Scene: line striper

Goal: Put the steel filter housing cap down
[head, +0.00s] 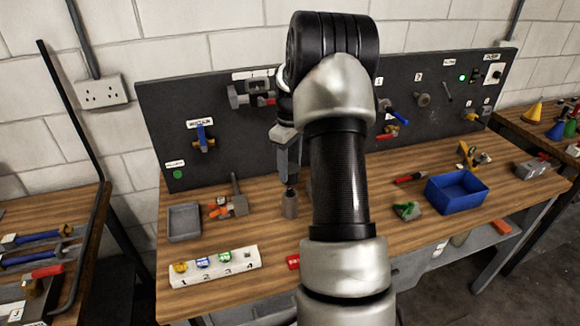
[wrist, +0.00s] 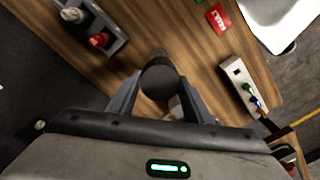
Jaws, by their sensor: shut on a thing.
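The steel filter housing cap (head: 289,207) is a small grey cylinder below my gripper (head: 289,188), at the middle of the wooden bench in the head view. In the wrist view the cap shows as a dark round-topped cylinder (wrist: 159,78) between the two fingers of my gripper (wrist: 161,88). The fingers are shut on it. It looks about upright, at or just above the bench top; I cannot tell whether its base touches the wood. My arm hides the bench to its right.
A grey tray (head: 184,236) and a grey fixture with orange parts (head: 236,204) stand to the left. A white numbered rack (head: 215,266) is in front. A blue bin (head: 456,205) is at right. The dark tool panel (head: 240,140) rises behind. Bare wood surrounds the cap.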

